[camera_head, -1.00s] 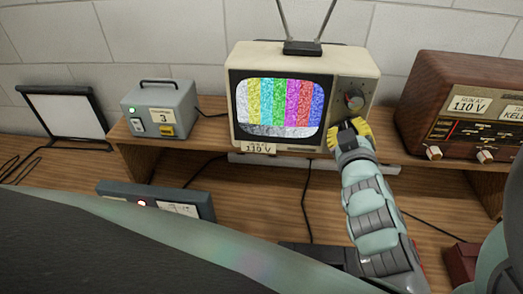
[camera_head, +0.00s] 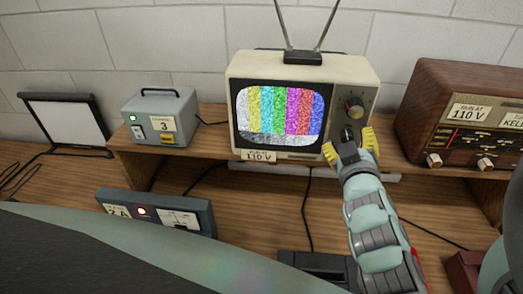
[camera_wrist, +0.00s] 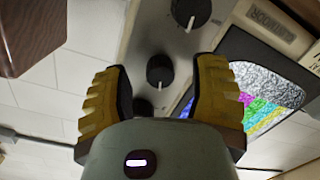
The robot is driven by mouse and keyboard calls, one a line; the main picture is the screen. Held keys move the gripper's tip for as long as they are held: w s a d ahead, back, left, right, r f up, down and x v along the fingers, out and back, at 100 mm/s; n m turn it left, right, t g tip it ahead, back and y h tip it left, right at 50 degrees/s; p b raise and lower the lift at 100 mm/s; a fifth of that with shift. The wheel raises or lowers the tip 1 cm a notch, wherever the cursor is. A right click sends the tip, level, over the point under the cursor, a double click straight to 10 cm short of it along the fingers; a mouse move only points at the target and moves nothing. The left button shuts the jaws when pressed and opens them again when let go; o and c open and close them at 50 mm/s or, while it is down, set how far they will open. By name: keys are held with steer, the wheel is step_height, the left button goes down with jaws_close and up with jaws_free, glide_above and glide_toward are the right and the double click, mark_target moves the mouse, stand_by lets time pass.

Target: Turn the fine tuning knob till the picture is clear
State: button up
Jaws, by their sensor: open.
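The television (camera_head: 300,66) has a cream case and rabbit-ear antenna. Its screen (camera_head: 280,112) shows colour bars covered with grainy speckle; part of it also shows in the wrist view (camera_wrist: 262,92). A larger knob (camera_head: 355,106) is high on its right panel; the wrist view shows a large knob (camera_wrist: 190,12), a middle black knob (camera_wrist: 160,69) and a smaller one (camera_wrist: 143,107) in a row. My gripper (camera_head: 350,146) is open at the lower panel. In the wrist view its yellow fingers (camera_wrist: 160,90) stand either side of the middle knob, apart from it. I cannot read the knob labels.
A grey box marked 3 (camera_head: 161,116) stands left of the television on the wooden shelf (camera_head: 215,140). A brown radio (camera_head: 468,90) stands to the right. A dark meter box (camera_head: 157,212) sits lower left. Cables run down behind the shelf.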

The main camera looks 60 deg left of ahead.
steer(key=v, duration=0.6)
steer(key=shift+d, duration=0.15)
steer(key=shift+s, duration=0.1)
stand_by(0.3)
